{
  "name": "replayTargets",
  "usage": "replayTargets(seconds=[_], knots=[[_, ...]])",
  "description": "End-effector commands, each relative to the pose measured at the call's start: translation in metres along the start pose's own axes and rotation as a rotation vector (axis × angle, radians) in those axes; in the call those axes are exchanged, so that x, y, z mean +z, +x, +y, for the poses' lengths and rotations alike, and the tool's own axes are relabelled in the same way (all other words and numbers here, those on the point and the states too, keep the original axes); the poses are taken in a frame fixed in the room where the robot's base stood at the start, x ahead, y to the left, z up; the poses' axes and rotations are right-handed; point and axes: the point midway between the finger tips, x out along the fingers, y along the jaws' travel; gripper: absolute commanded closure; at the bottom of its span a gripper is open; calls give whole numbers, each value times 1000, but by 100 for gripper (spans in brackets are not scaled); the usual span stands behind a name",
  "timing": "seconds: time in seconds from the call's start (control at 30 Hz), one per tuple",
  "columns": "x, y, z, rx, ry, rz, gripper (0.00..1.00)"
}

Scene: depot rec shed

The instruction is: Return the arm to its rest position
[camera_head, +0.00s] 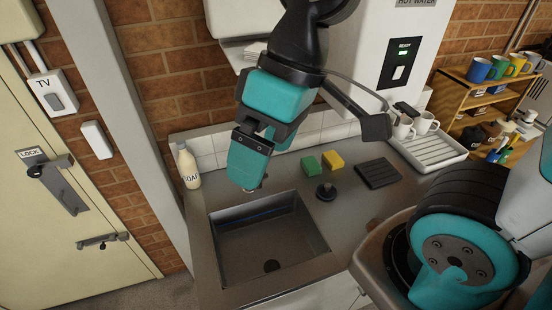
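My gripper (248,184), teal and black, hangs from my arm and points down over the back edge of the steel sink (230,261). My arm's dark link rises behind it to the top of the picture. Whether its fingers are open or shut cannot be made out from this angle, and I see no object held in it. A large teal and black joint of mine fills the lower right.
A soap bottle (188,166) stands left of the sink. Green (311,166) and yellow (333,160) sponges and a black plug (326,191) lie behind it. A draining tray (428,151) with mugs and a mug shelf (460,95) are to the right. A hot-water unit (385,28) hangs above.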

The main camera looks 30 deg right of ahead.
Motion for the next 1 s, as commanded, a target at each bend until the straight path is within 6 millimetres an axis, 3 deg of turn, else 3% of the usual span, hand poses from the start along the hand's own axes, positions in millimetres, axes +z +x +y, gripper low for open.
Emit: replayTargets(seconds=[0.13,0.43,0.57,0.77,1.0], knots=[[21,10,-10,-7,2,-4,5],[22,11,-10,-8,3,-6,5],[25,24,-6,-8,3,-6,5],[36,74,10,-8,3,-5,5],[55,160,35,-8,3,-3,5]])
